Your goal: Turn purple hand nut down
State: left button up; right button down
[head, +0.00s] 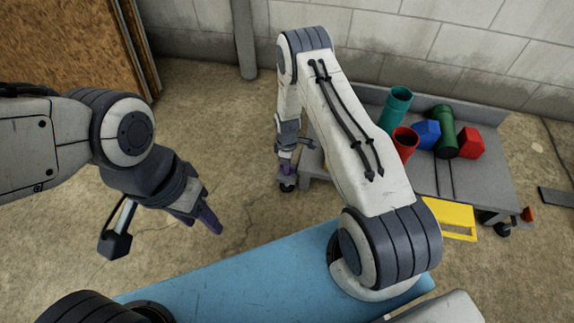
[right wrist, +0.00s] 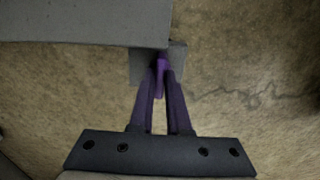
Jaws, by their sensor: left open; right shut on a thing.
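The purple hand nut (right wrist: 160,72) shows in the right wrist view, in front of a small grey plate (right wrist: 178,58) at the corner of a grey cart. My right gripper (right wrist: 161,83) has its purple fingers shut on the nut, one on each side. In the head view my right gripper (head: 287,170) is at the left end of the cart, low beside a caster; the nut cannot be told apart from the fingers there. My left gripper (head: 200,219), also purple-fingered, is open and empty above the floor, well left of the cart.
The grey cart (head: 480,185) carries a teal pipe (head: 396,103), a red pipe (head: 404,142), a green pipe (head: 444,128), a blue block (head: 427,134) and a red block (head: 469,143). A yellow piece (head: 449,218) is at its front edge. Bare floor lies left of it.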

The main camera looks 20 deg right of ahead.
jog(key=shift+r, duration=0.1)
jog(key=m+p, duration=0.2)
jog(key=m, duration=0.1)
jog(key=m+p, duration=0.1)
jog(key=m, duration=0.3)
jog(key=shift+m, duration=0.4)
jog(key=m+p, duration=0.1)
jog(key=m, duration=0.4)
jog(key=shift+p, duration=0.4)
jog(key=shift+m+p, duration=0.35)
jog(key=shift+m, duration=2.15)
jog(key=c, duration=0.9)
grip_release()
